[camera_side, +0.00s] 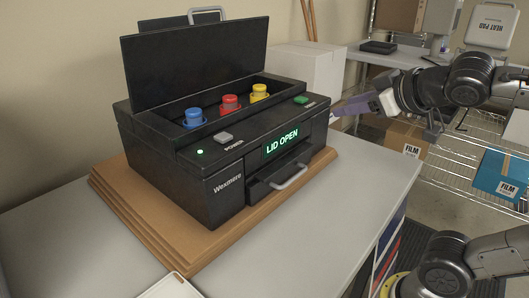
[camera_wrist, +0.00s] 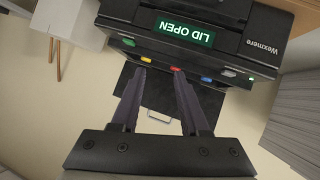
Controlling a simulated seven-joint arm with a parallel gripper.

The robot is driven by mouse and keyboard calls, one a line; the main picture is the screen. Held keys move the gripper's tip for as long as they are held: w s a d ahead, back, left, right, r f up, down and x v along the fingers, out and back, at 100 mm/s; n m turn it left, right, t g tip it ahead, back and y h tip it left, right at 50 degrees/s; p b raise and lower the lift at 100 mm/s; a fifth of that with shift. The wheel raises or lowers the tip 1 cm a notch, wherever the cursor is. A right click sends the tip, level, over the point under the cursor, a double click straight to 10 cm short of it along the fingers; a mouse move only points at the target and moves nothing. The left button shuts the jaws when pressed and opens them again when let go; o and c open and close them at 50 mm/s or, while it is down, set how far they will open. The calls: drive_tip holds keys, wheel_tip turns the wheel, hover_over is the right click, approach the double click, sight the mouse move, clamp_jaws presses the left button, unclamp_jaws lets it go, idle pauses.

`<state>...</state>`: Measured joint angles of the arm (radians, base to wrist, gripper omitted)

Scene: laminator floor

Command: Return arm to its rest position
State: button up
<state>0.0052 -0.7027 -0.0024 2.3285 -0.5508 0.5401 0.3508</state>
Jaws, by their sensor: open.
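My gripper (camera_side: 352,108) is to the right of the black Wexmere laminator (camera_side: 215,187) in the side view, with its purple-grey fingers pointing at the machine's right side. In the wrist view my gripper (camera_wrist: 159,95) has its two fingers apart, with nothing held between them. The laminator's lid (camera_side: 200,62) stands raised, and its display (camera_side: 282,142) reads "LID OPEN". Blue (camera_side: 194,118), red (camera_side: 229,103) and yellow (camera_side: 259,93) knobs sit in the open bay.
The laminator stands on a stacked brown board (camera_side: 150,222) on a grey table (camera_side: 300,240). A white box (camera_side: 312,68) is behind it. Wire shelving at the right holds film boxes (camera_side: 502,174) and a heat pad case (camera_side: 490,26). The table's front right is clear.

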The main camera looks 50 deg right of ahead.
drive_tip(key=s+a+f+g+y, duration=0.2)
drive_tip(key=s+a+f+g, duration=0.1)
drive_tip(key=f, duration=0.3)
drive_tip(key=s+a+f+g+y, duration=0.1)
drive_tip(key=s+a+f+g, duration=0.2)
drive_tip(key=s+f, duration=0.3)
drive_tip(key=shift+s+f+y, duration=0.25)
drive_tip(key=shift+f+y, duration=0.15)
drive_tip(key=shift+f, duration=0.4)
